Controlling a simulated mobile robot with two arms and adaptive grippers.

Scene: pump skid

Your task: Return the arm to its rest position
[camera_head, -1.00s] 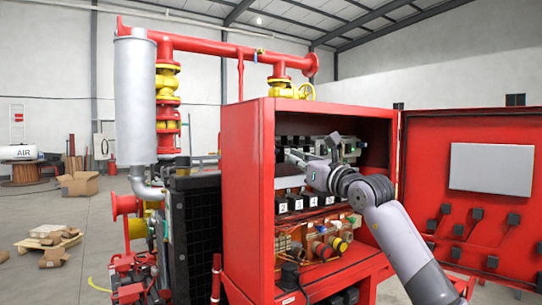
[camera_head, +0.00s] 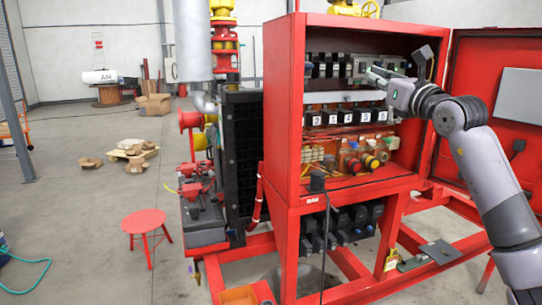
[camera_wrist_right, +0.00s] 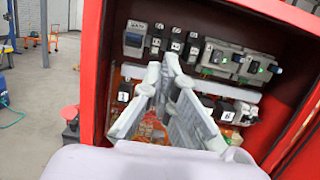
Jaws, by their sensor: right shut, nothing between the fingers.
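My right arm (camera_head: 480,160) reaches into the open red cabinet (camera_head: 283,110) from the right in the head view. My right gripper (camera_head: 372,76) is in front of the upper device row, at the right half of the cabinet opening. In the right wrist view the gripper (camera_wrist_right: 168,62) has its two grey fingers close together at the tips with nothing between them. It points at the gap around the rows of modules and partly hides the lower row. My left gripper is in neither view.
Numbered black modules (camera_head: 347,117) line the middle row, with red and yellow knobs (camera_head: 368,161) below. A red stool (camera_head: 143,221) and cardboard boxes (camera_head: 155,104) are on the left.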

